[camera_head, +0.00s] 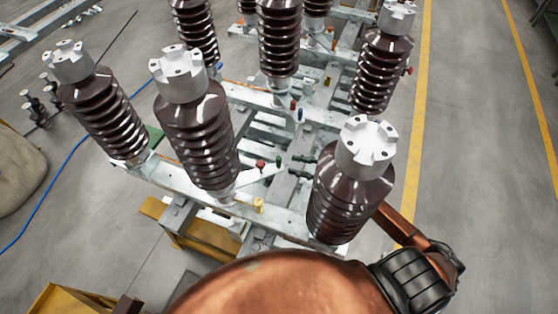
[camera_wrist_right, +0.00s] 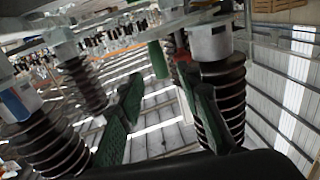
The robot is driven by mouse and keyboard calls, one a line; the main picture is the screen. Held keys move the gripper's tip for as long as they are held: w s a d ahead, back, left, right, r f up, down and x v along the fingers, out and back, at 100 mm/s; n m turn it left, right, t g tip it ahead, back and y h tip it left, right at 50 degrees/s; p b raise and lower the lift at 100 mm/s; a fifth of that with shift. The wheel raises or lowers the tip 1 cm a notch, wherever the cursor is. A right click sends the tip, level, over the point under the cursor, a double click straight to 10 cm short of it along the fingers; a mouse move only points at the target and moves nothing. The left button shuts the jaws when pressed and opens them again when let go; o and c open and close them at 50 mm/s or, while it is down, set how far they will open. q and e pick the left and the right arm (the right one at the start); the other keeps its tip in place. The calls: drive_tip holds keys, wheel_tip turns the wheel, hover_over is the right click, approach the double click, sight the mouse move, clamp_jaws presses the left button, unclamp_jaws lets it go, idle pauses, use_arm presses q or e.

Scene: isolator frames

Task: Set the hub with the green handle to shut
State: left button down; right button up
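The green handle (camera_head: 278,160) is a small upright knob on the pale frame, just right of a red handle (camera_head: 260,163), in the middle of the head view. In the right wrist view, the green handle (camera_wrist_right: 158,59) shows as a green cylinder ahead of the gap between my fingers. My right gripper (camera_head: 293,167) reaches from behind the front-right insulator, its dark fingertips just right of the green handle. The fingers (camera_wrist_right: 162,88) are spread, with green pads and nothing between them. The hub under the handle is too small to read. My left gripper is out of view.
Tall brown ribbed insulators (camera_head: 195,130) with grey caps stand around the handles. The front-right one (camera_head: 350,200) hides much of my right gripper. A yellow handle (camera_head: 258,205) and a blue one (camera_head: 300,115) are also on the frame. Open floor (camera_head: 480,150) lies to the right.

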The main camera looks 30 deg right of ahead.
sight(279, 161)
drive_tip(key=x, duration=0.7)
drive_tip(key=shift+w, duration=0.1)
drive_tip(key=shift+c, duration=0.7)
clamp_jaws()
